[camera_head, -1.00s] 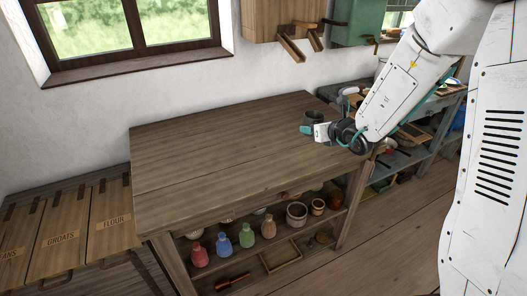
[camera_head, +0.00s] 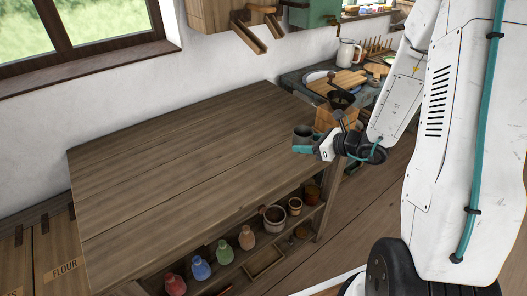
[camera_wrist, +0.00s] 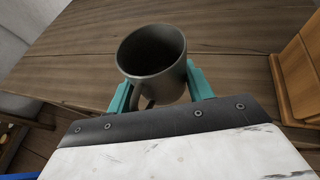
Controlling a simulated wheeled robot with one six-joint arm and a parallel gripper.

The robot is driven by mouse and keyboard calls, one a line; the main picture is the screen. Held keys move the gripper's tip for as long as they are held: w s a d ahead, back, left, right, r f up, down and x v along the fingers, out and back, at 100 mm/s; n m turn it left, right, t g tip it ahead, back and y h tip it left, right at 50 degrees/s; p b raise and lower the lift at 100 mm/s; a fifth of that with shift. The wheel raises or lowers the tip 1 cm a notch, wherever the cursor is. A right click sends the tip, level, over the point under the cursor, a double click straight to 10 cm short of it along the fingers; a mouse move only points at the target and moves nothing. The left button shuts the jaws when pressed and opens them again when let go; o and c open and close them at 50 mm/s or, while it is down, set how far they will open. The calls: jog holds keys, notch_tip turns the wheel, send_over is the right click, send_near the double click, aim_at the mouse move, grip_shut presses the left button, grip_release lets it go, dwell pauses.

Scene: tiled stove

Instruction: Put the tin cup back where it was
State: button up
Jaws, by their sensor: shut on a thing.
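The tin cup (camera_head: 303,134) is dark grey and upright, near the right end of the wooden table (camera_head: 170,165) in the head view. My gripper (camera_head: 305,149) is shut on it. In the wrist view the tin cup (camera_wrist: 152,52) sits between the teal fingers of my gripper (camera_wrist: 160,95), with its open mouth facing up and its handle toward the wrist. The cup appears over the table's wooden top. I cannot tell whether its base touches the top.
The table top is otherwise bare. A wooden block (camera_head: 338,118) with a dark pan (camera_head: 341,99) stands just beyond the table's right end. Coloured bottles (camera_head: 224,252) and pots (camera_head: 273,217) stand on the shelf below. A counter (camera_head: 300,76) with boards is behind right.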

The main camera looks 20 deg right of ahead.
jog(key=shift+s+d+f+n+y, duration=0.1)
jog(key=shift+s+f+n+y, duration=0.1)
jog(key=shift+s, duration=0.4)
jog(key=shift+s+d+f+n+y, duration=0.1)
jog(key=shift+s+f, duration=0.05)
jog(key=shift+s, duration=0.4)
jog(key=shift+s+a+f+g, duration=0.1)
jog(key=shift+s+a+g, duration=0.05)
jog(key=shift+s+g, duration=0.15)
send_over(267, 153)
jog(key=shift+s+f, duration=0.35)
jog(key=shift+f, duration=0.35)
jog(key=shift+w+a+f, duration=0.1)
jog(key=shift+w+f, duration=0.05)
jog(key=shift+f, duration=0.75)
jog(key=shift+w+a+f, duration=0.1)
jog(key=shift+f, duration=0.8)
jog(key=shift+f, duration=0.15)
jog(key=o, duration=1.1)
jog(key=shift+d, duration=0.1)
